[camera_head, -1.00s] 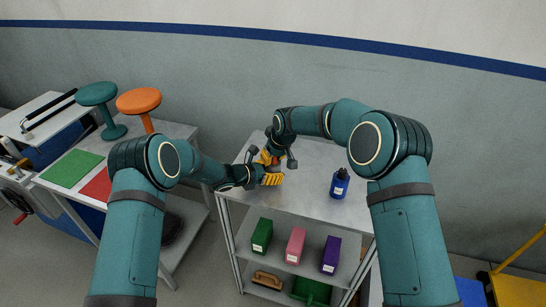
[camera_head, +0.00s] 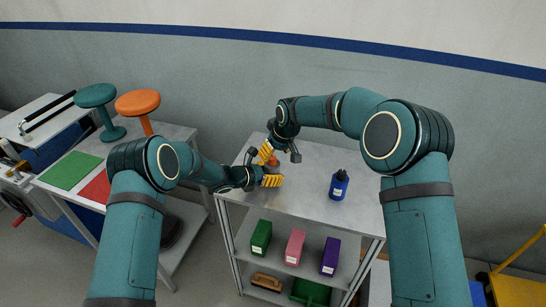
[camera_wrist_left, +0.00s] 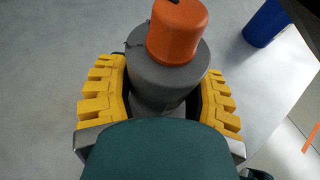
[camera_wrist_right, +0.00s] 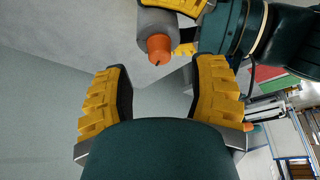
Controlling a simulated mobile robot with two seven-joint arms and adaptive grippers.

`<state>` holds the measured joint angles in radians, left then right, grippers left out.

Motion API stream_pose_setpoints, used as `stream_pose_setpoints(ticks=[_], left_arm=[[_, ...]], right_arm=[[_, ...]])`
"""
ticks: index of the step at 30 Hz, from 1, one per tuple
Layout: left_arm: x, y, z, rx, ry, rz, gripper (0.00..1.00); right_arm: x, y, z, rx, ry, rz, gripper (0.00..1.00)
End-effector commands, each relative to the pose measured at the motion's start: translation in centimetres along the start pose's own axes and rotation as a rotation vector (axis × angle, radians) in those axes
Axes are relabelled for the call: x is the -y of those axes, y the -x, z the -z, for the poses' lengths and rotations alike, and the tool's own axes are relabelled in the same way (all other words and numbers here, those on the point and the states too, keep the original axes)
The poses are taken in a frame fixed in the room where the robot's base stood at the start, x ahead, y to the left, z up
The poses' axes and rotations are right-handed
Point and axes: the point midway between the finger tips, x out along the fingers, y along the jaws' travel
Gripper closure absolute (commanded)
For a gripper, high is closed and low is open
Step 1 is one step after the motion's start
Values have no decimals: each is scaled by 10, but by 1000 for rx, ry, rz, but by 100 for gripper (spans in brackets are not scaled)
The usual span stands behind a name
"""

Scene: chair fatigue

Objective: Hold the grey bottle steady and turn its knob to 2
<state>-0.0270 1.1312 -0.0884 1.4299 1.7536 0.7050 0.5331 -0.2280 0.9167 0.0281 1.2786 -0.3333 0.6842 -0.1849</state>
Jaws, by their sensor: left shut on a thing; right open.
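The grey bottle (camera_wrist_left: 160,80) stands upright on the white table between the yellow fingers of my left gripper (camera_wrist_left: 163,92), which is shut on its body. Its orange knob (camera_wrist_left: 178,32) sits on top, with a small dark mark; I cannot read any numbers. In the head view my left gripper (camera_head: 270,180) largely hides the bottle. My right gripper (camera_wrist_right: 160,72) is open and empty; in its wrist view the orange knob (camera_wrist_right: 160,47) lies just beyond its fingertips, apart from them. In the head view my right gripper (camera_head: 268,152) is close above the bottle.
A blue bottle (camera_head: 339,186) stands on the same table (camera_head: 305,205), to the right. Green (camera_head: 261,237), pink (camera_head: 295,246) and purple (camera_head: 330,255) boxes are on the shelf below. Orange (camera_head: 138,102) and teal (camera_head: 95,96) stools stand at the left. The table's right side is mostly clear.

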Motion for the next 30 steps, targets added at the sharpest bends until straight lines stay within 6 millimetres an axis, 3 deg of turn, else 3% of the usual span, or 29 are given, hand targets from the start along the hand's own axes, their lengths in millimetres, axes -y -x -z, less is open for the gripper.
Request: stream_pose_setpoints(ticks=[7, 19, 20, 21, 30], left_arm=[[0, 0, -1, 3, -1, 0, 88], [0, 0, -1, 2, -1, 0, 88], [0, 0, -1, 2, -1, 0, 88], [0, 0, -1, 2, -1, 0, 88], [0, 0, -1, 2, -1, 0, 88]], right_arm=[[-1, 29, 0, -1, -1, -2, 42], [-2, 36, 0, -1, -1, -3, 42], [-2, 36, 0, -1, -1, -3, 47], [-2, 38, 0, -1, 0, -3, 58], [0, 74, 1, 1, 10, 2, 58]])
